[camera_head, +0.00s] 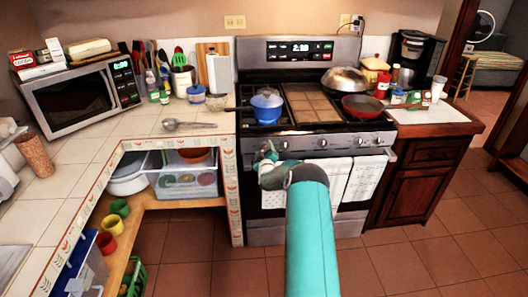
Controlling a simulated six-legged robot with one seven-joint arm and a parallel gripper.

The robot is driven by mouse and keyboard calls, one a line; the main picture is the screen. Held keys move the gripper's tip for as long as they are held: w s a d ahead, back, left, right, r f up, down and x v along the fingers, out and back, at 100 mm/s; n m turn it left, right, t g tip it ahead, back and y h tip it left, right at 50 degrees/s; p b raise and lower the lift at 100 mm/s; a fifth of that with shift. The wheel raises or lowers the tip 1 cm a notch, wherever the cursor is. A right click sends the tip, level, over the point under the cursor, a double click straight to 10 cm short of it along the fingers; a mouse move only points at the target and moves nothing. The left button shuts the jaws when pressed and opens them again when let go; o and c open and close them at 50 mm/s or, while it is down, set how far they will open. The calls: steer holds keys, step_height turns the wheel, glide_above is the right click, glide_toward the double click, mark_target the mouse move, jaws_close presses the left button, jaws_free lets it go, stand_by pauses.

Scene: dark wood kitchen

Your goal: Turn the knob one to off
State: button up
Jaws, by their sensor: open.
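The stove (345,143) stands ahead with a row of silver knobs along its front panel. A knob toward the left (293,148) and the rightmost knob (377,140) show clear. My teal arm reaches forward from the bottom, and my gripper (268,152) is at the left end of the panel. It is open and covers that end, so any knob there is mostly hidden. I cannot tell whether the gripper touches a knob. The knobs' markings are too small to read.
A blue pot (267,106), a red pan (362,106) and a lidded wok (344,80) sit on the stove. Towels (362,179) hang on the oven door below the knobs. A tiled counter (185,140) adjoins at left. The floor at lower right is clear.

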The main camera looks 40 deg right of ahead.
steer(key=c, duration=1)
steer(key=shift+o, duration=0.2)
